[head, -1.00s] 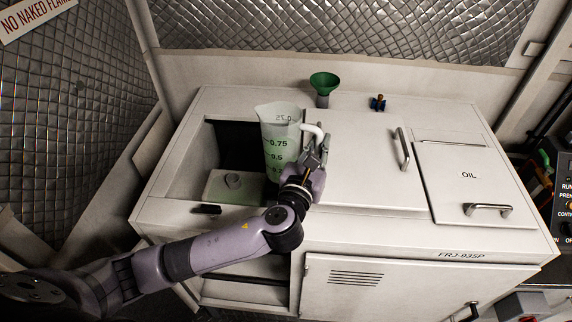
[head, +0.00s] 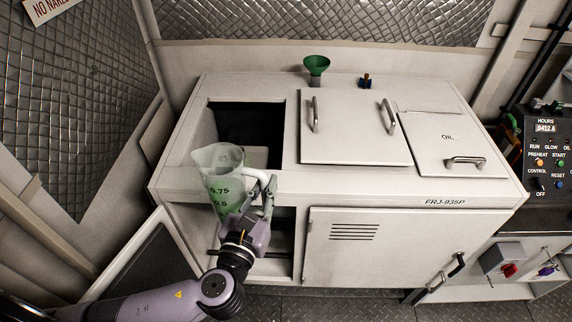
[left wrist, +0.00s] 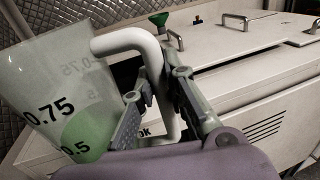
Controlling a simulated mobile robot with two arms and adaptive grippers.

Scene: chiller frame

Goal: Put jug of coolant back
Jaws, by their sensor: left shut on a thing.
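A translucent measuring jug (head: 222,180) with black marks and green coolant is held in front of the white cabinet, over its front left edge. It also shows in the left wrist view (left wrist: 50,90). My left gripper (head: 267,198) is shut on the jug's white handle; in the left wrist view its fingers (left wrist: 160,105) close around the handle. The jug looks roughly upright. Behind it is the open square hatch (head: 247,120) in the cabinet top. Below it, an open compartment (head: 283,235) in the cabinet front is partly hidden by the jug and my arm. My right gripper is out of view.
A closed two-handled lid (head: 355,130) and an OIL lid (head: 450,142) lie right. An open door (head: 130,265) stands at the lower left.

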